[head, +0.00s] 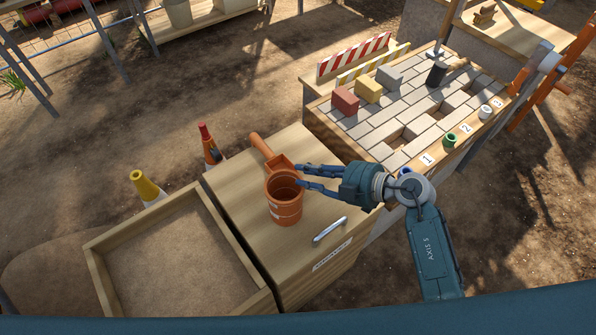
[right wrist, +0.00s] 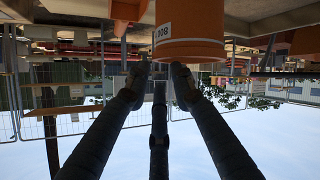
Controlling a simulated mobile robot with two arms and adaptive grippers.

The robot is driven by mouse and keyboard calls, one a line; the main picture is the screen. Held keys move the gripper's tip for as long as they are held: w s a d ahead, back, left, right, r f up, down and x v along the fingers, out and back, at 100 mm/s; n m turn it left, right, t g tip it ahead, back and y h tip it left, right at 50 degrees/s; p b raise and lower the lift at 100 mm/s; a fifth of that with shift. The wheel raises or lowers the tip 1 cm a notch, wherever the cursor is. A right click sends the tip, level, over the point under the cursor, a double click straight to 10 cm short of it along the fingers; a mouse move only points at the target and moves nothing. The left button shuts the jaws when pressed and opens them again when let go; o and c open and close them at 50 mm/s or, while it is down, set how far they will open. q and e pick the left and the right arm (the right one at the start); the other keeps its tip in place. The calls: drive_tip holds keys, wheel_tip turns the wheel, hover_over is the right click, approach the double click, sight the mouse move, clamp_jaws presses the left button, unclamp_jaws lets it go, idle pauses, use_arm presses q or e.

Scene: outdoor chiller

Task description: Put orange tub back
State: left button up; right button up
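The orange tub (head: 284,210) stands upright and open-topped on a wooden cabinet top (head: 245,195). It also shows close up in the right wrist view (right wrist: 190,25), where the picture is upside down and a white label is on its side. My right gripper (head: 298,174) reaches in from the right, its fingers at the tub's far right rim. The fingers are spread apart with nothing visible between them, and the tub is just off the tips. I cannot tell whether a finger touches the rim. My left gripper is not in view.
An orange scoop (head: 268,150) lies directly behind the tub. A pale bar (head: 330,229) lies at front right. A paving bench (head: 375,135) with bricks and numbered spots stands at right.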

drive_tip(key=v, duration=0.8)
drive_tip(key=shift+s+d, duration=0.1)
drive_tip(key=shift+d, duration=0.05)
